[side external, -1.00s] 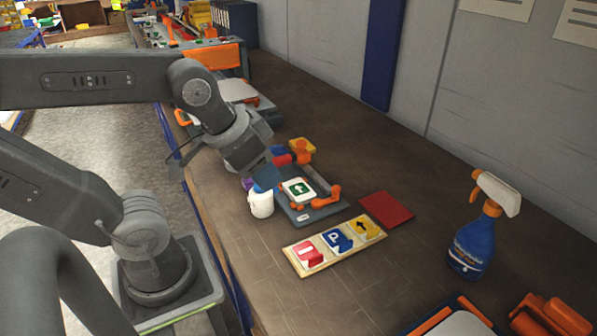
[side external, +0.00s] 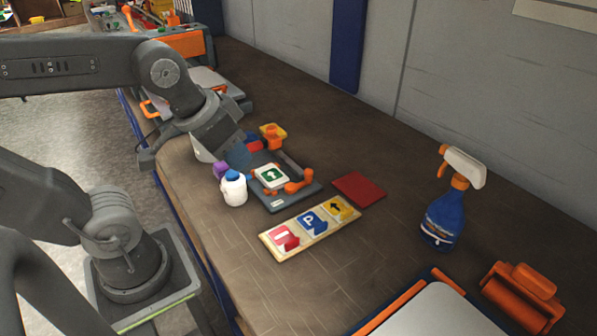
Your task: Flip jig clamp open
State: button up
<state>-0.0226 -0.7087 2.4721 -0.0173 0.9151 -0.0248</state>
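The jig (side external: 305,196) is a dark grey plate on the bench. The orange jig clamp (side external: 298,184) lies low along the plate's right front part, beside the sign. My gripper (side external: 238,159) points down at the jig's back left, near the white bottle and apart from the clamp in the picture. Its fingertips are dark and bluish, and the gap between them does not show.
A white bottle (side external: 234,190) with a blue cap stands left of the jig. Several small coloured pieces (side external: 272,134) stand behind it. A wooden strip (side external: 310,228) with sign tiles lies in front, a red square (side external: 358,188) to the right. A blue spray bottle (side external: 443,216) stands farther right.

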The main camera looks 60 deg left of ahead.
jog(key=w+a+n+g, duration=0.1)
jog(key=w, duration=0.1)
jog(key=w+a+n, duration=0.1)
jog(key=w+n, duration=0.1)
jog(key=w+a+n+g+h, duration=0.1)
jog(key=w+n, duration=0.1)
jog(key=shift+w+a+r+g, duration=0.2)
jog(key=shift+w+g, duration=0.1)
jog(key=shift+w, duration=0.1)
grip_shut()
jog(key=w+a+f+n+h, duration=0.2)
jog(key=w+a+f+n, duration=0.1)
jog(key=a, duration=0.3)
jog(key=w+a+f+n+g+h, duration=0.1)
jog(key=w+a+f+n+h, duration=0.1)
jog(key=w+a+n, duration=0.4)
jog(key=w+a+f+n+h, duration=0.2)
jog(key=w+a+f+n, duration=0.2)
jog(key=a, duration=0.3)
jog(key=shift+w+a+f+n+g+h, duration=0.2)
jog(key=shift+f+n+g+h, duration=0.15)
jog(key=shift+f+n, duration=0.25)
jog(key=shift+d, duration=0.1)
